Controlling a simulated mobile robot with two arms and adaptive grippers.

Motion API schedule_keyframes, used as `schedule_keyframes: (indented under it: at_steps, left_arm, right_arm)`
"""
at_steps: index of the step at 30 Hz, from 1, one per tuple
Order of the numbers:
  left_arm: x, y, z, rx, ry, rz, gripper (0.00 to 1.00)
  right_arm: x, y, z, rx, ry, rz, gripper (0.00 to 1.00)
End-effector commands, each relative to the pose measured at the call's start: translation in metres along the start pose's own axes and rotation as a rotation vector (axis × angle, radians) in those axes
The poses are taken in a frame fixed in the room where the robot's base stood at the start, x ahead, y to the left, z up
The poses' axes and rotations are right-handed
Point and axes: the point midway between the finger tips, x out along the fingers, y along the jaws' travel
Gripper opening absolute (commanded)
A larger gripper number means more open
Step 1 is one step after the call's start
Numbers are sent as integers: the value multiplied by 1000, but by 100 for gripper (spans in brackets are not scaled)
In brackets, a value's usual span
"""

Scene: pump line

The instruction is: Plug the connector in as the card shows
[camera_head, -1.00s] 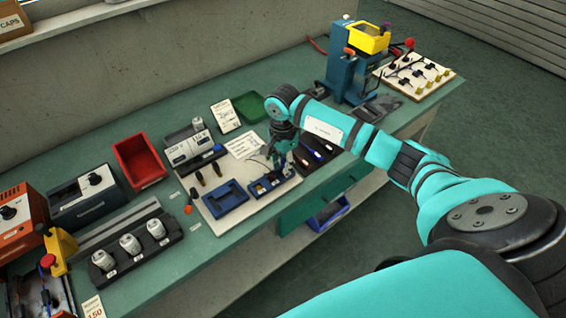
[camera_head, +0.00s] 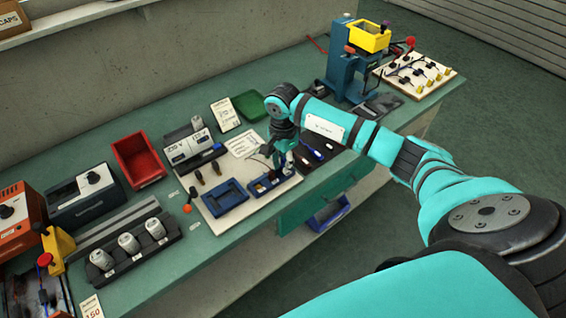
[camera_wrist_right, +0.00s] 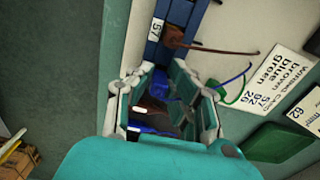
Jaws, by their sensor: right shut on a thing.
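My right gripper (camera_wrist_right: 165,88) is shut on a blue connector (camera_wrist_right: 160,84) with a blue wire (camera_wrist_right: 235,80). In the head view the right gripper (camera_head: 284,162) points down over the right part of the blue connector block (camera_head: 256,191). In the wrist view a brown connector (camera_wrist_right: 174,38) with a brown wire sits at this block (camera_wrist_right: 178,12), near a label reading 57. A green wire (camera_wrist_right: 238,98) curves beside the blue one. The wiring card (camera_wrist_right: 275,78) lists brown, blue and green with numbers; the fingers hide whether the blue connector touches the block. My left gripper is not in view.
A blue tray (camera_head: 224,210) lies left of the block on the pale board (camera_head: 214,233). A dark tray (camera_head: 322,142) with screwdrivers is at the right. A red bin (camera_head: 138,160), a green tray (camera_head: 252,106) and a meter (camera_head: 190,148) stand behind. The bench's front edge is close.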

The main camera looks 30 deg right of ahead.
Motion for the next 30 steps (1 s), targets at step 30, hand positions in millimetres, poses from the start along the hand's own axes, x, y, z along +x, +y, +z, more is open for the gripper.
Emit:
schedule_keyframes:
  at_steps: [30]
  left_arm:
    - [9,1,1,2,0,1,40]
  right_arm:
    - [5,0,0,-1,0,0,0]
